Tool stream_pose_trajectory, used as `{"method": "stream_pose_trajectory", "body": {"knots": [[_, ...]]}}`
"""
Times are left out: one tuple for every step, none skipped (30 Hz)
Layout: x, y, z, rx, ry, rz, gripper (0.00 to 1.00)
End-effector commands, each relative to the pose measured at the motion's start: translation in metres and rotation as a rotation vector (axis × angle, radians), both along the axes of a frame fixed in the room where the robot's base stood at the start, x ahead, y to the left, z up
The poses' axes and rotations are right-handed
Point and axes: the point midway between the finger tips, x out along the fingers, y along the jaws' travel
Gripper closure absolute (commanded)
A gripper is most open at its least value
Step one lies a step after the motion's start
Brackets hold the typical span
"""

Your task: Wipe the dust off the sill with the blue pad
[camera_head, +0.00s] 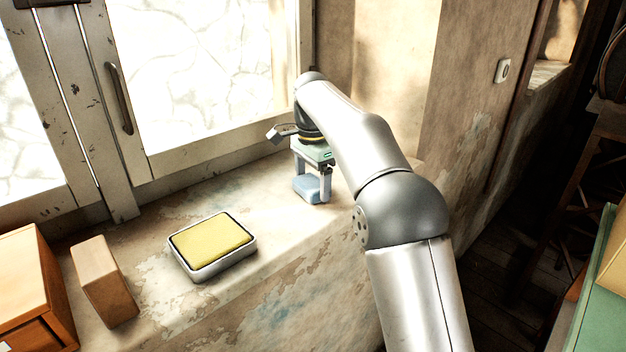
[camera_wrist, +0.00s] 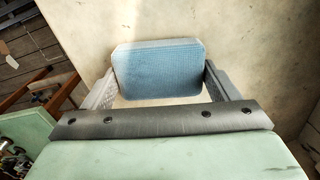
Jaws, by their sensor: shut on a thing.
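The blue pad (camera_head: 308,188) is between the fingers of my gripper (camera_head: 312,192), low over the right part of the sill (camera_head: 262,207). In the wrist view the pad (camera_wrist: 158,68) shows between the two fingers of my gripper (camera_wrist: 158,84), which are shut on its sides. The pad's underside is hidden, and I cannot tell for sure whether it touches the sill. The sill is worn, with flaking paint and bluish-grey patches. I cannot tell dust apart from these stains.
A metal tray (camera_head: 222,265) with a yellow pad (camera_head: 210,248) sits on the sill left of my gripper. A wooden block (camera_head: 104,282) and an orange-brown wooden box (camera_head: 30,285) stand further left. The window frame (camera_head: 215,142) borders the sill behind. The sill between tray and gripper is clear.

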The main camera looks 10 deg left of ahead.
Motion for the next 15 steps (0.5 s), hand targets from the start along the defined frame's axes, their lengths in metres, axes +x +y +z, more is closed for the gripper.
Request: {"method": "stream_pose_trajectory", "body": {"knots": [[0.0,0.0,0.006,0.001,-0.001,0.0,0.37],[0.0,0.0,0.009,0.001,-0.001,0.0,0.37],[0.0,0.0,0.012,0.001,-0.001,0.0,0.37],[0.0,0.0,0.015,0.001,-0.001,0.0,0.37],[0.0,0.0,0.018,0.001,-0.001,0.0,0.37],[0.0,0.0,0.022,0.001,-0.001,0.0,0.37],[0.0,0.0,0.025,0.001,-0.001,0.0,0.37],[0.0,0.0,0.027,0.0,0.0,0.0,0.37],[0.0,0.0,0.031,0.0,0.0,0.0,0.37],[0.0,0.0,0.033,0.0,0.0,0.0,0.37],[0.0,0.0,0.036,0.0,0.0,0.0,0.37],[0.0,0.0,0.039,0.0,0.0,0.0,0.37],[0.0,0.0,0.042,0.0,0.0,0.0,0.37],[0.0,0.0,0.044,0.0,0.0,0.0,0.37],[0.0,0.0,0.048,0.0,0.0,0.0,0.37]]}}
